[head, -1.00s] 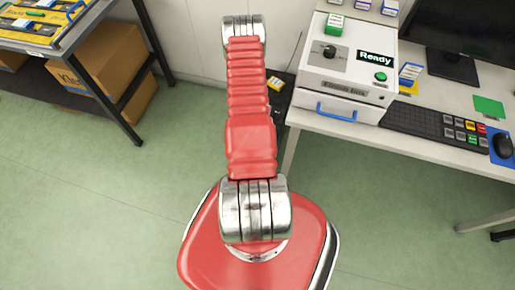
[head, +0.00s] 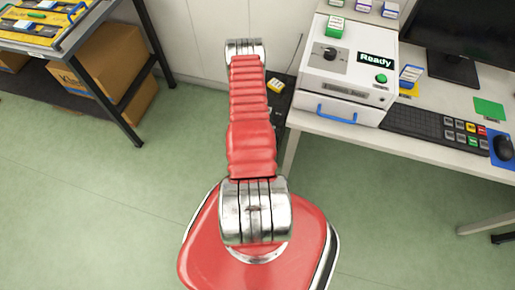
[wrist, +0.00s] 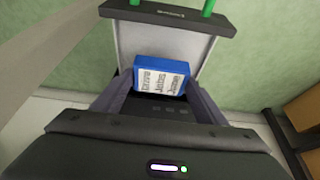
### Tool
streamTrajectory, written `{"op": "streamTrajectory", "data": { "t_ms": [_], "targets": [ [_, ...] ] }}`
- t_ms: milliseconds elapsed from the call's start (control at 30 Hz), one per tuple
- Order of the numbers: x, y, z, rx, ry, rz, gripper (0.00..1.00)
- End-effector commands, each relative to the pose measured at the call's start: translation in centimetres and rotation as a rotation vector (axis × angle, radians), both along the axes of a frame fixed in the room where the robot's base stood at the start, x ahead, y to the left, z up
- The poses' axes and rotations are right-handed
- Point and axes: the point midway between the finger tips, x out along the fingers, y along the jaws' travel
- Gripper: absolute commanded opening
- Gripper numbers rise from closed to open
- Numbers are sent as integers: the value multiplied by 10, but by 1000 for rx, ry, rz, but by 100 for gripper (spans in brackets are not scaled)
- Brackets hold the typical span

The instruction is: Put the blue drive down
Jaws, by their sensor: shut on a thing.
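The blue drive (wrist: 160,66) shows in the wrist view, with a white label bearing dark lettering facing the camera. My gripper (wrist: 160,98) is shut on it, with one grey finger at each side of its lower part. Behind and below the drive is a dark, box-like thing with a pale grey panel (wrist: 127,45) and a dark top bar with green handles. I cannot tell whether the drive touches it. In the head view my gripper and the drive are hidden behind my red arm.
A desk (head: 420,155) at right carries a white machine (head: 345,70) marked "Ready", a keyboard (head: 415,124), a mouse (head: 502,146) and a monitor. A dark object (head: 280,112) stands beside the desk near the wall. A shelf rack with cardboard boxes (head: 115,65) is at left. Green floor lies between.

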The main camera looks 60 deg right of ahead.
Motion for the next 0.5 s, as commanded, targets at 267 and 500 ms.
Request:
{"op": "streamTrajectory", "data": {
  "t_ms": [267, 500],
  "targets": [
    [-1, 1, -29, 1, 1, 0, 36],
    [0, 0, -30, 0, 0, -1, 36]
  ]
}}
